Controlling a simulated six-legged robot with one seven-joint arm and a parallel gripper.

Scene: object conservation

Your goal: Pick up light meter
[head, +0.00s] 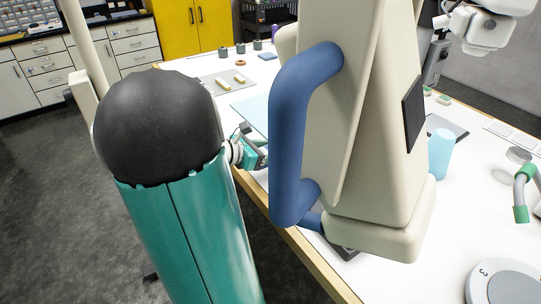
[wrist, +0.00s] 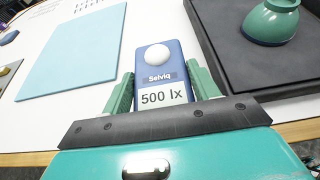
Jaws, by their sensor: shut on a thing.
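The light meter (wrist: 160,76) is a blue block with a white dome, the name "Selviq" and a "500 lx" label. It is between the green fingers of my gripper (wrist: 163,92) in the wrist view. The fingers are shut on its two sides. Whether its base touches the white table cannot be told. In the head view my gripper (head: 252,150) is at the table's left edge, partly behind my arm, and the meter cannot be made out there.
In the wrist view a light-blue mat (wrist: 72,50) lies left of the meter. A dark tray (wrist: 222,62) with a green vessel (wrist: 270,20) is close on the right. In the head view a large cream instrument with a blue handle (head: 290,130) stands at the table's near edge, right of my gripper.

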